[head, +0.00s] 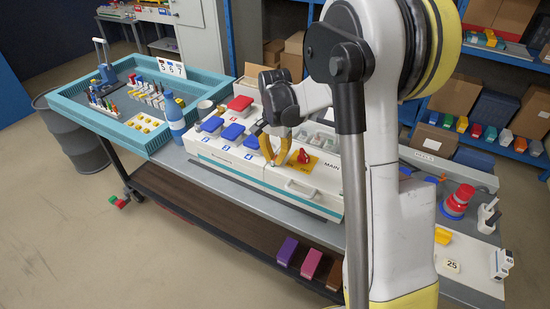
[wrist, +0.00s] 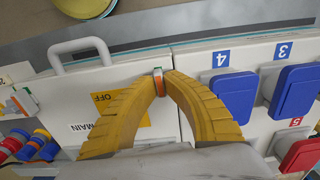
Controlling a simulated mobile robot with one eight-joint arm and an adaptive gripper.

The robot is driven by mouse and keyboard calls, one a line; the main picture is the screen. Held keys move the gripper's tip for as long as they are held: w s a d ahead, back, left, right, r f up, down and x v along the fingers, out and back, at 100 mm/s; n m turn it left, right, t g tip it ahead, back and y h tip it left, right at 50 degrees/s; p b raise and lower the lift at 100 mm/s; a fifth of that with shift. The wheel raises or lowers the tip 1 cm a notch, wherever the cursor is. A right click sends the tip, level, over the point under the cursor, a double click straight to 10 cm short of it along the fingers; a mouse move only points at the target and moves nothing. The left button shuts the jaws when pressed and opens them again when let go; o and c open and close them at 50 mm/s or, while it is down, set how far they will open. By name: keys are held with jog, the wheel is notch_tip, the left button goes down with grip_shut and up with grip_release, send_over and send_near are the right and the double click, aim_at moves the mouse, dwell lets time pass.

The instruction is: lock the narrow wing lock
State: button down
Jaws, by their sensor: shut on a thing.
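My gripper (wrist: 160,80) has its two yellow fingers brought together on a small grey-and-orange piece, the narrow wing lock (wrist: 159,84). The lock is at the seam between the main switch box and the numbered socket box, and most of it is hidden between the fingertips. How far it is turned cannot be told. In the head view my gripper (head: 274,161) points down at the front of the white boxes, and the lock itself is too small to make out.
The main switch box (wrist: 65,92) has a white handle and a yellow OFF plate (wrist: 100,101). Blue covers marked 4 (wrist: 236,96) and 3 (wrist: 297,91) and a red cover (wrist: 302,149) sit beside the fingers. A blue bottle (head: 175,119) stands left of the boxes.

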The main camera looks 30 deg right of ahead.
jog(key=shift+n, duration=0.3)
jog(key=n, duration=0.3)
jog(key=shift+n, duration=0.4)
jog(key=n, duration=0.4)
jog(key=shift+p, duration=0.3)
jog(key=n, duration=0.5)
jog(key=shift+n, duration=2.3)
jog(key=c, duration=1.5)
grip_release()
